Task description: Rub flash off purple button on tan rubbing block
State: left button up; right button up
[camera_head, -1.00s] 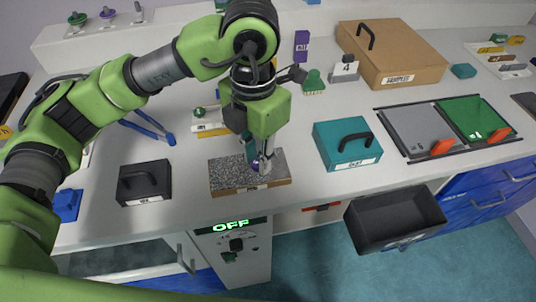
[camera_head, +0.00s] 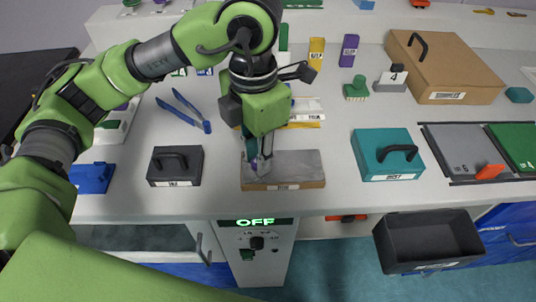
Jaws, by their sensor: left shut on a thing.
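The rubbing block (camera_head: 283,185) has a tan base with a label on its front and a grey top. It lies on the bench near the front edge. My left gripper (camera_head: 257,164) points down at the left end of the block. It is shut on the purple button (camera_head: 254,164), of which only a small bit shows between the fingers. The button is at or just above the grey top; I cannot tell whether it touches. Any flash on it is too small to see. My right gripper is not in view.
A black box with a handle (camera_head: 175,167) stands left of the block and a teal box (camera_head: 387,155) stands right. Blue tongs (camera_head: 186,111) lie behind to the left. An open dark bin (camera_head: 428,241) is below the front edge. The bench just right of the block is clear.

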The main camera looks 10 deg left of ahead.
pick_arm(q)
jog(key=shift+s+a+f, duration=0.15)
jog(key=shift+a+f, duration=0.15)
jog(key=shift+a, duration=0.3)
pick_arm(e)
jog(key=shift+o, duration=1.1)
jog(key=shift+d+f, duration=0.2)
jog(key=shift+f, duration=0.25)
